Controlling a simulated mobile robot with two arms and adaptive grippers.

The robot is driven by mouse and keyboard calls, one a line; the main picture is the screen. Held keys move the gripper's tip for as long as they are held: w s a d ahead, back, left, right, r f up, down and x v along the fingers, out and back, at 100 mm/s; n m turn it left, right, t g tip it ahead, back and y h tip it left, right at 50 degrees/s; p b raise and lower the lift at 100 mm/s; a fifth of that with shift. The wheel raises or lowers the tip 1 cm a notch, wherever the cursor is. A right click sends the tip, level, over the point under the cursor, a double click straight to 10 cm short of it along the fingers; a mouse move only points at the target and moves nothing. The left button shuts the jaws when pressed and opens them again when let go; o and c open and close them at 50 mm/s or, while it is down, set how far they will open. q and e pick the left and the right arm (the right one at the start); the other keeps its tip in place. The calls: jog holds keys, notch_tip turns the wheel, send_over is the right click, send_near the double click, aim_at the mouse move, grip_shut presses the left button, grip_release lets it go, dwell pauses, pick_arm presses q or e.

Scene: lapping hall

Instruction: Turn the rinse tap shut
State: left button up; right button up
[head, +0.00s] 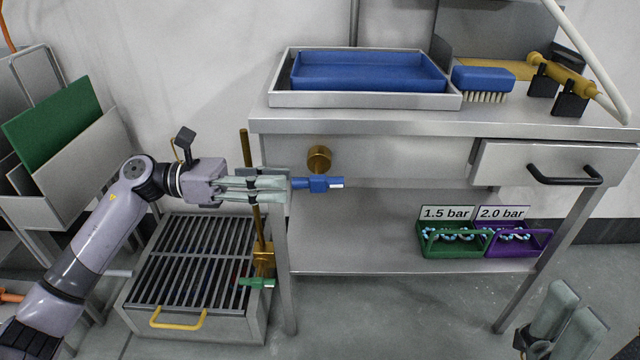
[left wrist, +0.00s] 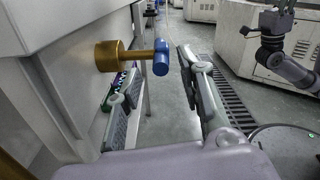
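A tap with a round brass body (head: 319,158) sits on the bench front, its blue lever handle (head: 320,184) lying level below it. In the left wrist view the brass body (left wrist: 108,56) has a stem to the blue handle (left wrist: 161,57), seen nearly end-on. My left gripper (head: 288,188) points right, its tips close to the handle's left end. In the left wrist view its fingers (left wrist: 160,78) are apart, with the handle just beyond the gap; contact cannot be told. A second brass tap (head: 263,258) with a green handle (head: 257,283) is lower. My right gripper (head: 578,302) is open and empty at lower right.
A slatted grate box (head: 190,318) with a yellow handle stands below my left arm. A bench leg (head: 285,270) and brass pipe (head: 246,160) are close to the gripper. The bench (head: 390,122) carries a blue tray (head: 368,72) and brush (head: 483,80). Labelled bins (head: 452,250) sit on its shelf.

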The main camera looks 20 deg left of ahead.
aim_at(320, 178)
pick_arm(q)
jog(key=x, duration=0.8)
jog(key=shift+b, duration=0.35)
grip_shut()
